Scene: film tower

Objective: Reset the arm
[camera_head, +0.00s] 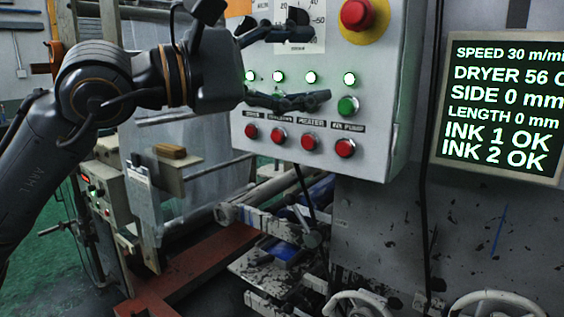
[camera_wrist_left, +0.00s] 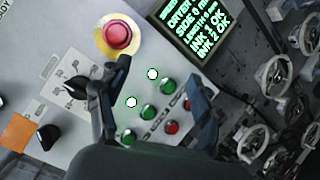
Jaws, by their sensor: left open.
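My left gripper (camera_head: 318,64) is open and empty in front of the control panel (camera_head: 385,75). In the head view its upper finger crosses below the dial (camera_head: 298,17), and its lower finger covers most of the green button row. One green button (camera_head: 347,106) shows at the right end. In the left wrist view, the fingers of the left gripper (camera_wrist_left: 158,70) stand apart, with a lit lamp (camera_wrist_left: 152,74) and a green button (camera_wrist_left: 167,87) seen between them. Whether a finger touches the panel cannot be told. My right gripper is not in view.
A big red button (camera_head: 355,14) on yellow sits at the panel's top right. A row of red buttons (camera_head: 309,142) lies below. A screen (camera_head: 500,105) reads speed 30, dryer 56, both inks OK. Handwheels (camera_head: 498,304) stand low right; machine rollers and a red beam (camera_head: 185,275) lie below left.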

